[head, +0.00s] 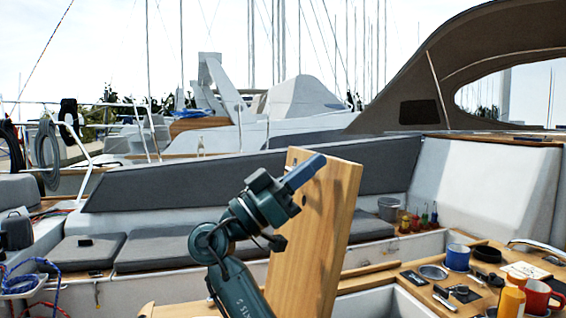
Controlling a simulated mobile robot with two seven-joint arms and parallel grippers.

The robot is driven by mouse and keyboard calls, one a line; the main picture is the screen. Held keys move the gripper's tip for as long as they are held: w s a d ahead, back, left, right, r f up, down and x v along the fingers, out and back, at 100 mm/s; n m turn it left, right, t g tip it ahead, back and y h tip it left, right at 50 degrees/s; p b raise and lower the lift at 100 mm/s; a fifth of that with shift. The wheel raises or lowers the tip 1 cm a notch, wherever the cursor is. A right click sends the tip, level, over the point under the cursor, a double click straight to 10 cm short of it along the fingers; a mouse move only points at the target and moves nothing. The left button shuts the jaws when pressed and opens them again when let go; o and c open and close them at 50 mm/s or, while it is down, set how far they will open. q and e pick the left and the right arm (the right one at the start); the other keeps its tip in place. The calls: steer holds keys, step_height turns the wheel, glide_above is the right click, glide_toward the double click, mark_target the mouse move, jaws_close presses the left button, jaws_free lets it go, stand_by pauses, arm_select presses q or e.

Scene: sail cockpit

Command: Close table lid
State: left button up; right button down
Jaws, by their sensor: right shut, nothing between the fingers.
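The table lid (338,230) is a light wooden panel standing up, tilted slightly, in the middle of the head view. The wooden table (385,270) lies low at the right, with an open white-walled recess beside the lid. My right gripper (306,171) is shut and empty, in front of the upper part of the lid, with its fingers pointing up and right. I cannot tell whether it touches the lid. My right arm hides the lid's lower left side. My left gripper is not in view.
On the table's right stand a blue mug (457,257), a red mug (537,298), a yellow bottle (511,301), a metal bowl (433,272) and small items. A metal bucket (388,208) and several coloured bottles stand behind. Grey cushions (165,247) line the bench at left.

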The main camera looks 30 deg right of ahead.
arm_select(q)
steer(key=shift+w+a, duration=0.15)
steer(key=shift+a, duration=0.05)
arm_select(e)
steer(key=shift+s+d+f, duration=0.1)
steer(key=shift+s+d, duration=0.05)
steer(key=shift+d, duration=0.5)
